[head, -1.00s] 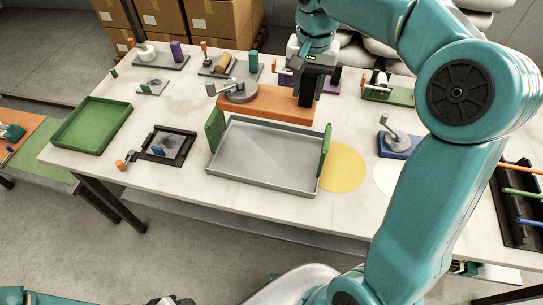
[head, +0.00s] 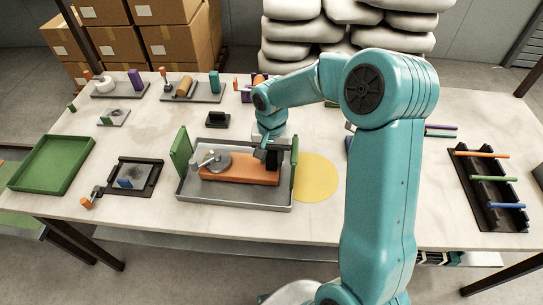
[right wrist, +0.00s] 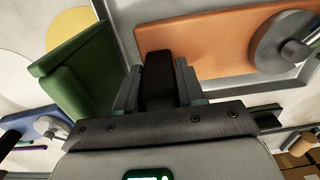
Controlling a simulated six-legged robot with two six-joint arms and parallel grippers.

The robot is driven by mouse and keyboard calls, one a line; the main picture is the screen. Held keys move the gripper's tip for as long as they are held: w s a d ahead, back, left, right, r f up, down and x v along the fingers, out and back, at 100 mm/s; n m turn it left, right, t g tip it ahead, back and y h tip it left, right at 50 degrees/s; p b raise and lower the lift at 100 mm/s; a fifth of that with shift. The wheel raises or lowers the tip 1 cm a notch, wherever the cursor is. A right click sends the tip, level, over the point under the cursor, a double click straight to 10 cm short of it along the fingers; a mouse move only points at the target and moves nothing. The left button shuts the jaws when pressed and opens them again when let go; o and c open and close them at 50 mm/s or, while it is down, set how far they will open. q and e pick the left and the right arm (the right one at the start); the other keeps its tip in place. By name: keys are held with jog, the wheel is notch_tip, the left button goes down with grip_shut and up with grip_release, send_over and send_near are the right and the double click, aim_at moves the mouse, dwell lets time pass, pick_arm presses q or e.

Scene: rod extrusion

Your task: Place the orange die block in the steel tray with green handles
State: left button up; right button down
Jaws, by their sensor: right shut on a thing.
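The orange die block (head: 240,172), with a grey disc and a lever on its left part, is inside the outline of the steel tray (head: 235,202). The tray's green handles stand at its left (head: 181,152) and right (head: 294,180) ends. My right gripper (head: 270,158) is shut on the black upright grip at the block's right end. The right wrist view shows this black grip (right wrist: 158,72) between the fingers, with the orange block (right wrist: 215,40) beyond. I cannot tell whether the block touches the tray floor. My left gripper is not in view.
A yellow disc (head: 316,178) lies right of the tray. A black-framed plate (head: 135,178) and a green tray (head: 52,163) are to the left. A small black stand (head: 217,121) is behind. A black rack with coloured rods (head: 490,190) stands at the far right.

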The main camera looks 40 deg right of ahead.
jog(key=shift+d+f, duration=0.1)
jog(key=shift+f, duration=0.2)
jog(key=shift+r, duration=0.1)
jog(key=shift+f, duration=0.2)
jog(key=c, duration=0.7)
grip_release()
jog(key=shift+r, duration=0.45)
notch_tip(320, 180, up, 12)
jog(key=shift+f, duration=0.25)
